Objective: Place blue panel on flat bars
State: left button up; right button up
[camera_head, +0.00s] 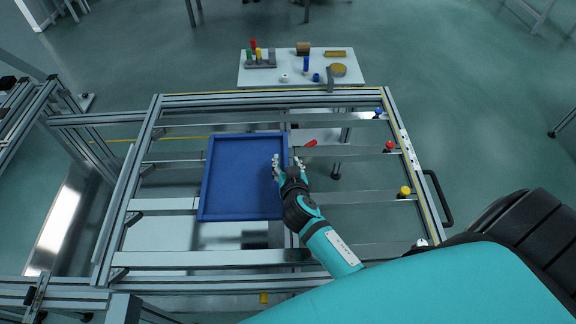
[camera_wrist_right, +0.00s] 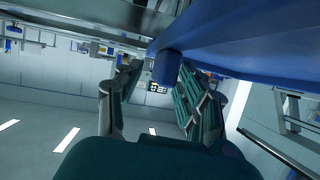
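The blue panel (camera_head: 240,180), a shallow rectangle with a raised rim, lies flat over the left-middle of the metal frame, above the flat bars (camera_head: 355,196). Whether it touches the bars cannot be told. My right gripper (camera_head: 284,163) is at the panel's right edge, with one finger on each side of the rim. In the right wrist view, the open fingers (camera_wrist_right: 160,95) stand apart with the blue panel's rim (camera_wrist_right: 166,67) between them. A gap shows beside the left-hand finger. My left gripper is not in view.
The frame (camera_head: 270,96) has colored knobs along its right side: blue (camera_head: 378,113), red (camera_head: 389,147) and yellow (camera_head: 404,191). A red piece (camera_head: 310,143) lies near the gripper. A white table (camera_head: 290,78) with small parts stands behind. The frame's right half is mostly clear.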

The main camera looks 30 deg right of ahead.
jog(key=v, duration=1.2)
jog(key=shift+b, duration=0.3)
